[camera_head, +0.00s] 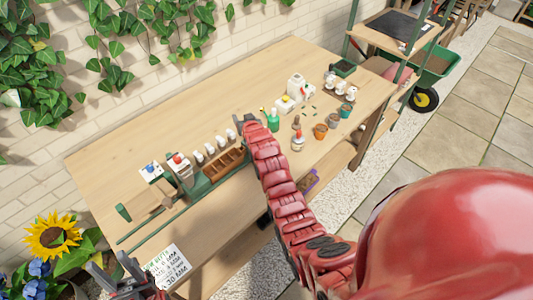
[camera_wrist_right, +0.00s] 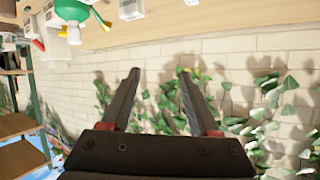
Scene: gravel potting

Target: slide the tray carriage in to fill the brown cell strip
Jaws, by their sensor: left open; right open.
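The brown cell strip (camera_head: 228,162) lies at the green rail on the bench, and its cells look dark and empty at this size. The green rails (camera_head: 150,232) run from the bench's front left toward the strip. A light wooden piece and a green upright part (camera_head: 123,212) stand at their left end; I cannot tell which part is the tray carriage. My left gripper (camera_head: 113,264) is open and empty, low at the bench's front left, apart from the rails. My right gripper (camera_head: 246,122) is above the bench beyond the strip; its open, empty fingers show in the right wrist view (camera_wrist_right: 159,78).
White dispensers with blue (camera_head: 151,168) and red knobs (camera_head: 179,161) stand behind the rail, beside several small white bottles (camera_head: 210,149). A green bottle (camera_head: 273,121), pots (camera_head: 320,131) and jars (camera_head: 340,87) stand to the right. A lettered card (camera_head: 168,268) is near my left gripper.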

